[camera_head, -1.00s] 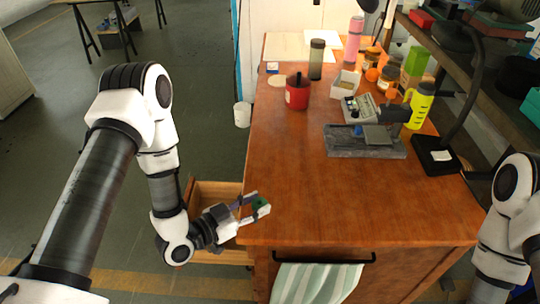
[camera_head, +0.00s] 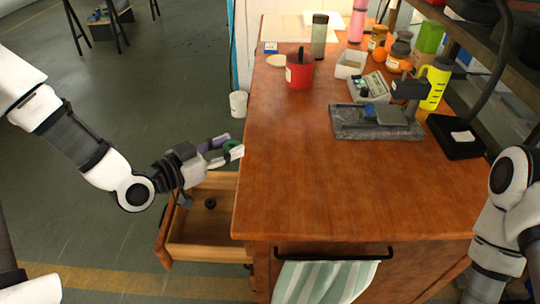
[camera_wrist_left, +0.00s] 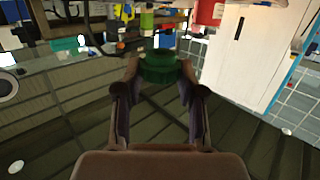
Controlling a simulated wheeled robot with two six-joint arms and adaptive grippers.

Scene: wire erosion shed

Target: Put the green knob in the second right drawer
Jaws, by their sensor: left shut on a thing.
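My left gripper (camera_head: 222,150) is shut on the green knob (camera_head: 231,145), just off the left edge of the wooden table and above the far part of an open drawer. In the left wrist view the green knob (camera_wrist_left: 158,66) sits between the fingertips. The open wooden drawer (camera_head: 205,251) sticks out from the table's left side, below the gripper. A small dark round thing (camera_head: 210,203) lies in it. I cannot tell from this view which drawer in the stack it is. No fingers of my right gripper show; only part of my right arm is in view at the right.
The table top (camera_head: 330,190) is clear at the front. A red pot (camera_head: 299,72), a dark grey stand (camera_head: 375,122) and a yellow bottle (camera_head: 435,85) stand farther back. A striped towel (camera_head: 325,281) hangs from the black front bar. A white bucket (camera_head: 238,104) stands on the floor.

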